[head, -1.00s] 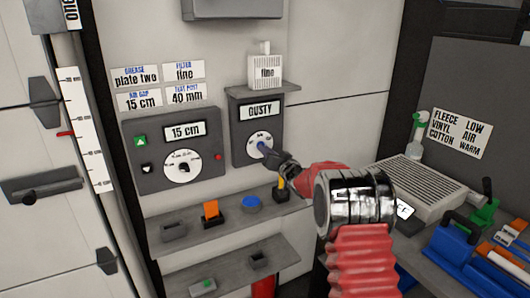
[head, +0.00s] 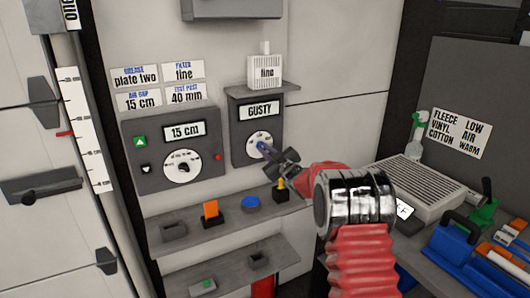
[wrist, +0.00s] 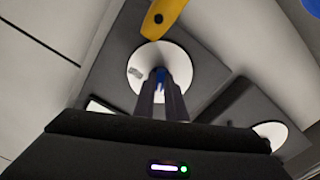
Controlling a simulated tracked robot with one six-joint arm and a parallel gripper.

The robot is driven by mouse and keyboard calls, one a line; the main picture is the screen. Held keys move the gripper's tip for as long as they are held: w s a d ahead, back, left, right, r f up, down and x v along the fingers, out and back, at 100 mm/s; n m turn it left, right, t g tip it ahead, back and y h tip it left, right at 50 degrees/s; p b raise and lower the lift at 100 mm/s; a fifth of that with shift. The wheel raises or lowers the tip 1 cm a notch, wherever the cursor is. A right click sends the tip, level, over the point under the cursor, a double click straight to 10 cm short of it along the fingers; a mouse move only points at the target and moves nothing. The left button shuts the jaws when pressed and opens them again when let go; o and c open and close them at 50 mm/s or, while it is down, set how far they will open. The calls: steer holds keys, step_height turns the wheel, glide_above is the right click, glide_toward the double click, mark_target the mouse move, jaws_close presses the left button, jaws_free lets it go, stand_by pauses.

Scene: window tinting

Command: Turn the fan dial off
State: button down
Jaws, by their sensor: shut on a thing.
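The fan dial (head: 252,137) is a white round face on the lower part of a dark grey box, under a display that reads GUSTY (head: 262,112). My gripper (head: 262,148) reaches it from the lower right. In the wrist view my gripper (wrist: 161,90) has its two fingers close together in front of the white dial face (wrist: 140,60). They are shut on the blue knob (wrist: 160,74) at the middle of the dial. The fingers hide most of the knob and the markings near it, so the pointer setting cannot be read.
Left of the fan box is a panel reading 15 cm with another dial (head: 183,167). A small white box (head: 266,71) sits on a ledge above. Below, a shelf (head: 225,228) holds an orange block (head: 211,210), a blue disc (head: 251,202) and a yellow-topped item (head: 281,190).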

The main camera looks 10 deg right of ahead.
steer(key=n, duration=0.6)
steer(key=shift+f, duration=0.3)
steer(key=shift+n, duration=0.3)
steer(key=c, duration=2)
jaws_free()
steer(key=shift+c, duration=0.2)
steer(key=shift+o, duration=1.2)
steer(key=shift+r, duration=0.15)
steer(key=shift+s+r, duration=0.1)
steer(key=shift+s, duration=0.05)
steer(key=v, duration=1.3)
steer(key=shift+s, duration=0.25)
steer(key=shift+d, duration=0.1)
